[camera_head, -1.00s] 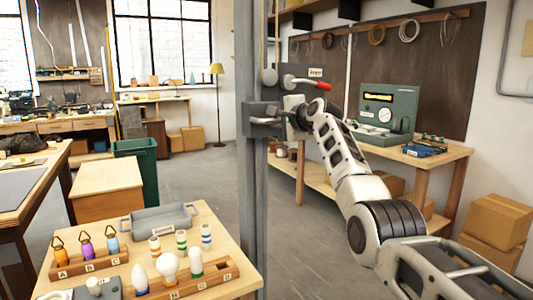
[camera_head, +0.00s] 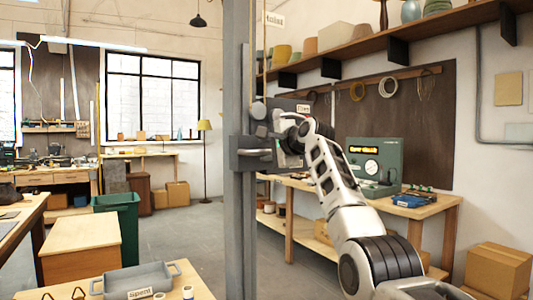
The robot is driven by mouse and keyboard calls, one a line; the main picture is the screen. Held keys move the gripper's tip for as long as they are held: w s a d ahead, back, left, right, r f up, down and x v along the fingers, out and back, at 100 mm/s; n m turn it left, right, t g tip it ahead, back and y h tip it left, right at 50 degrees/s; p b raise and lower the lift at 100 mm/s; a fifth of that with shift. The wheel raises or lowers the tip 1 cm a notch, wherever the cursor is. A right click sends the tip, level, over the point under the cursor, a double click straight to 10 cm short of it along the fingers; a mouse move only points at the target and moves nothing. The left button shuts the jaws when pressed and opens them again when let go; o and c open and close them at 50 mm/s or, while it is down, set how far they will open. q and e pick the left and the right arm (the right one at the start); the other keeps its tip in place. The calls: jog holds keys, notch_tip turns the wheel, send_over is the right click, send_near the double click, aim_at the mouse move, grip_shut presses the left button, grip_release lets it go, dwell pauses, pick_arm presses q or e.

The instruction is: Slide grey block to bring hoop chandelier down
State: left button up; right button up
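A grey block (camera_head: 256,153) with a pale bar handle sits on the front of the grey upright post (camera_head: 236,210), near the middle of the head view. My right gripper (camera_head: 281,131) is just right of and slightly above the block, against the fittings on the post. Its fingers are small and overlap these grey parts, so I cannot tell whether it is open, shut or touching the block. My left gripper is out of view. No hoop chandelier shows in this view.
A table with a grey tray (camera_head: 139,279) is at lower left. A bench with a green device (camera_head: 374,160) stands behind my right arm. Open floor lies left of the post.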

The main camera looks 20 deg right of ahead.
jog(key=shift+f, duration=0.15)
